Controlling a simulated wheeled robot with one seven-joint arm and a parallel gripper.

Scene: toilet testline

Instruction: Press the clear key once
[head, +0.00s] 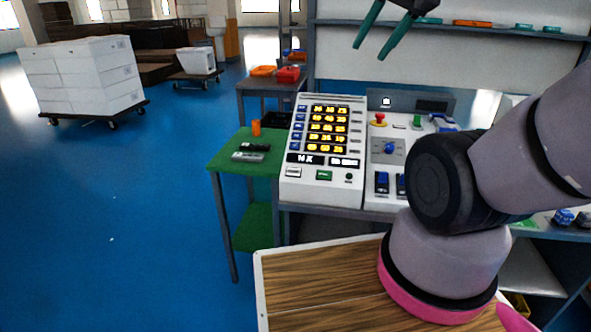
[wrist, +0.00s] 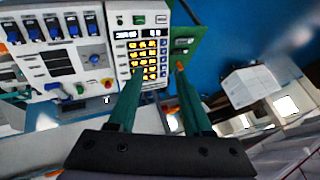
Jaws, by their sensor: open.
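The white control panel (head: 286,190) carries a dark block of lit yellow readouts with blue keys down its left side. Along its lower edge are a white key (head: 293,172), a green key (head: 324,175) and a round black knob (head: 348,177). The key lettering is too small to read, so I cannot tell which is the clear key. My gripper (head: 369,51) is open and empty, high above and behind the panel in the picture. In the wrist view the panel appears upside down beyond my open fingers (wrist: 160,69), with the green key (wrist: 139,20) at the top.
A second console (head: 390,150) with a red knob and blue switches adjoins the panel on the right. A green table (head: 225,158) with small devices and an orange cylinder (head: 256,128) stands left. A shelf (head: 450,28) runs behind. White boxes (head: 80,75) sit on a cart.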

